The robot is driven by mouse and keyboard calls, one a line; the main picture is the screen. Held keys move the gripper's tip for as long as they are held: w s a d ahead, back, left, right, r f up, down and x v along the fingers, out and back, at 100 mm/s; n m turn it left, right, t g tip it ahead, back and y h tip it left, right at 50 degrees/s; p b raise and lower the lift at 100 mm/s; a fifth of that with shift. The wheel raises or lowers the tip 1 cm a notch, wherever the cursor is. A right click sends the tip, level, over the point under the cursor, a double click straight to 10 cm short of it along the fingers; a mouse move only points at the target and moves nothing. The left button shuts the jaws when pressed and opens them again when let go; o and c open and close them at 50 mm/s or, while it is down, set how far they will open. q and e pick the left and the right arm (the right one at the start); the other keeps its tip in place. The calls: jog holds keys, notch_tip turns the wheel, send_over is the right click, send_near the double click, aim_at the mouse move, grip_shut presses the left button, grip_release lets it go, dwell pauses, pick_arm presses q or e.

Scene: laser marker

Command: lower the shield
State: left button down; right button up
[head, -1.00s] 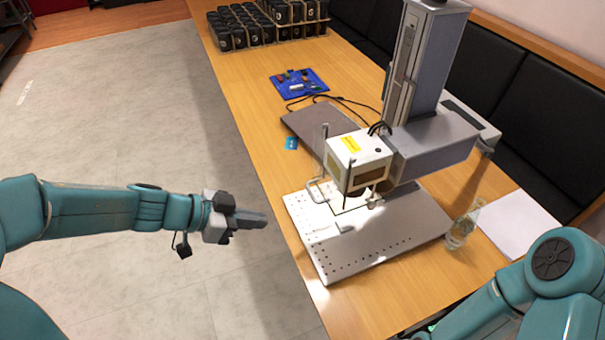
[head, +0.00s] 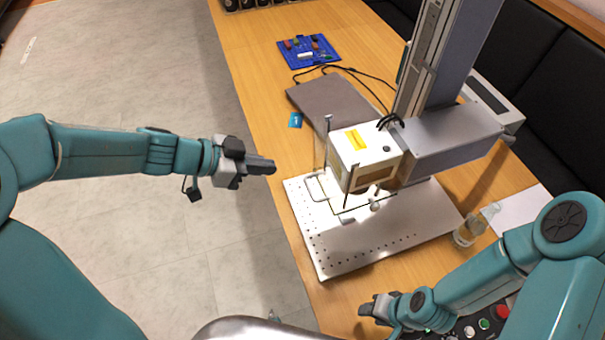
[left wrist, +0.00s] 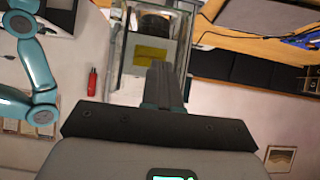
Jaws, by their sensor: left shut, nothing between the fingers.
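The laser marker's white head (head: 365,160), with a yellow label, hangs over a perforated metal base plate (head: 385,245). A clear shield (head: 319,152) is hard to make out around the head; thin upright rods and a pale handle (head: 314,188) show at its left side. In the left wrist view a clear frame surrounds the head with its yellow label (left wrist: 152,55). My left gripper (head: 270,166) is shut and empty, left of the handle and apart from it. Its fingers also show in the left wrist view (left wrist: 162,85). My right gripper (head: 367,308) is low over the table's front; its jaw state is unclear.
A glass (head: 468,232) stands right of the base plate. A button box (head: 485,325) is near my right arm. Floor is open at left.

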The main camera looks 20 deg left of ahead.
notch_tip(320, 180, down, 2)
jog(key=shift+s+a+f+b, duration=0.1)
jog(key=shift+b, duration=0.95)
jog(key=shift+a+f+b, duration=0.15)
jog(key=shift+f+b, duration=0.35)
jog(key=shift+s, duration=0.25)
jog(key=shift+f, duration=0.1)
jog(key=shift+w, duration=0.1)
pick_arm(q)
jog(key=w+d+f, duration=0.4)
jog(key=d+f, duration=0.2)
jog(key=f, duration=0.3)
jog(key=shift+s+d, duration=0.1)
jog(key=shift+s, duration=0.05)
